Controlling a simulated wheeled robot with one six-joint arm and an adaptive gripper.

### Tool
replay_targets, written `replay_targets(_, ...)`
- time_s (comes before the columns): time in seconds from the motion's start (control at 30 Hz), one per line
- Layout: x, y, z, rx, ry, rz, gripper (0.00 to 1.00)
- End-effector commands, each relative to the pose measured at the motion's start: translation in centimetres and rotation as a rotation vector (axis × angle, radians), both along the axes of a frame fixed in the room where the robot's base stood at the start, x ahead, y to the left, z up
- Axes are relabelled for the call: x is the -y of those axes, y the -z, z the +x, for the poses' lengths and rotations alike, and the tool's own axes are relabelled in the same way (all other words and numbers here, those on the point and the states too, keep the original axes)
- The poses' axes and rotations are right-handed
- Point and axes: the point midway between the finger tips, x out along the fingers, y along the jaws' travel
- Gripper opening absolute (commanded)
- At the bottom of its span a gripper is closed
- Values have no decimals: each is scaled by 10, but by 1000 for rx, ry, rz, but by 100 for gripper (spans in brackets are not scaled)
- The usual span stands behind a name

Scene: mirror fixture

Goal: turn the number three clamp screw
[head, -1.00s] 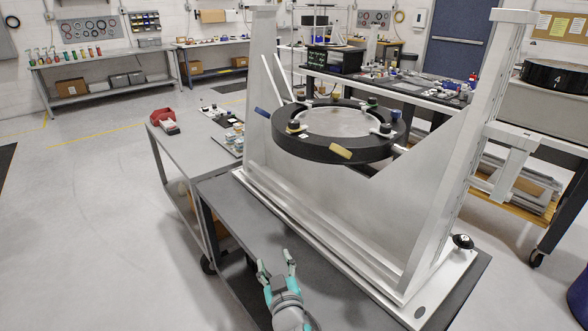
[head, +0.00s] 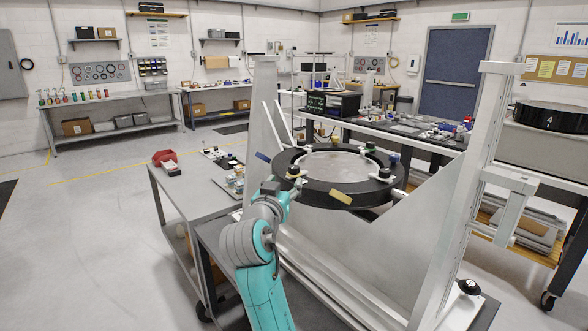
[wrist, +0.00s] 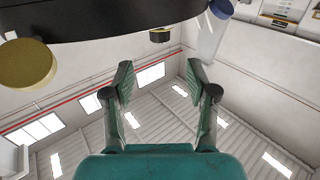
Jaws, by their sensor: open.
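The mirror fixture is a black ring (head: 325,190) around a pale round mirror (head: 335,166), held in a grey metal frame. I cannot read which is number three. My gripper (wrist: 158,78) is open and empty in the wrist view, pointing upward below the ring. A yellow knob (wrist: 27,63), a blue knob (wrist: 221,8) and a small dark knob (wrist: 160,35) show beyond the fingers.
The frame's uprights (head: 460,190) stand either side of the ring. A dark bench (head: 420,143) with small parts is behind. Open floor lies at left.

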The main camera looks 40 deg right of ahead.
Motion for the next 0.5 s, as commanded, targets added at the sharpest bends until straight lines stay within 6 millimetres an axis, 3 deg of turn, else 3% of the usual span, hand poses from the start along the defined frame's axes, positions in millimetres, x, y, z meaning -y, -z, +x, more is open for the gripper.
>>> replay_targets(0.5, 61, 0, 47, -1, 1, 0, 57)
